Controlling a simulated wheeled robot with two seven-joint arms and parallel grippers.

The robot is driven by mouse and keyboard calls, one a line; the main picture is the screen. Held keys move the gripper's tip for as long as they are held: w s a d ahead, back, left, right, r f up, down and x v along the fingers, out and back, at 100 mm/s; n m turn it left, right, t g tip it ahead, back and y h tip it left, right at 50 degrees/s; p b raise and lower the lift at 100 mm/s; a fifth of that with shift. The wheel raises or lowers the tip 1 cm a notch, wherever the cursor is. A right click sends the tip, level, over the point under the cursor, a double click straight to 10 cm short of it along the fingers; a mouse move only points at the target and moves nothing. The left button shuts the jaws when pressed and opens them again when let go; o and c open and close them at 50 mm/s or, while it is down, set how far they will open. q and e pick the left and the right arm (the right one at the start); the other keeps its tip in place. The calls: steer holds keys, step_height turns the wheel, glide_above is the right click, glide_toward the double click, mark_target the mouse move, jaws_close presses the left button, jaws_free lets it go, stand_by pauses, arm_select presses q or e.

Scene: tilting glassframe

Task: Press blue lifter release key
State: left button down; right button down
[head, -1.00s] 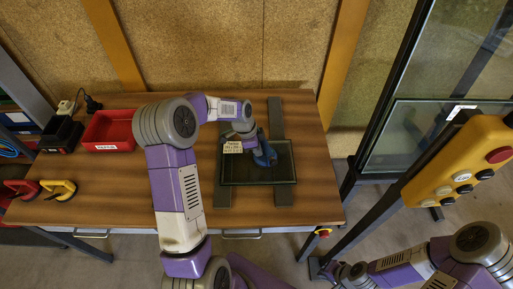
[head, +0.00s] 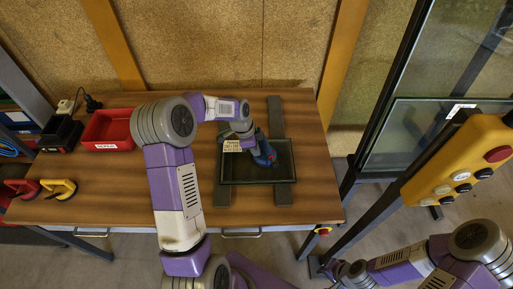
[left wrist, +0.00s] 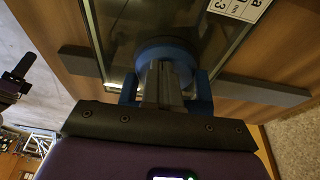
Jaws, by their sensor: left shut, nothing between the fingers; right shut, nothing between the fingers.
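The blue lifter (head: 264,152) sits on a dark glass pane (head: 240,172) on the workbench. In the left wrist view its round blue body (left wrist: 166,50) is straight ahead, with blue parts on both sides of my fingers. My left gripper (left wrist: 163,88) is shut with nothing held, its fingertips close against the lifter; I cannot tell whether they touch. The release key cannot be made out, and the fingers cover part of the lifter. In the head view my left wrist partly hides the lifter. My right gripper (head: 330,270) is low at the right, away from the bench, shut and empty.
Two grey bars (head: 276,118) lie under the pane. A printed label (head: 232,146) lies by the lifter. A red bin (head: 109,128) and red and yellow suction lifters (head: 60,189) are at the left. A yellow button box (head: 462,165) and glass frame stand at the right.

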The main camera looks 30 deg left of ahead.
arm_select(q)
steer(key=w+p+v, duration=0.1)
steer(key=p+v, duration=0.4)
steer(key=v, duration=0.4)
steer(key=shift+s+r, duration=0.2)
steer(key=shift+s, duration=0.15)
steer(key=shift+d, duration=0.1)
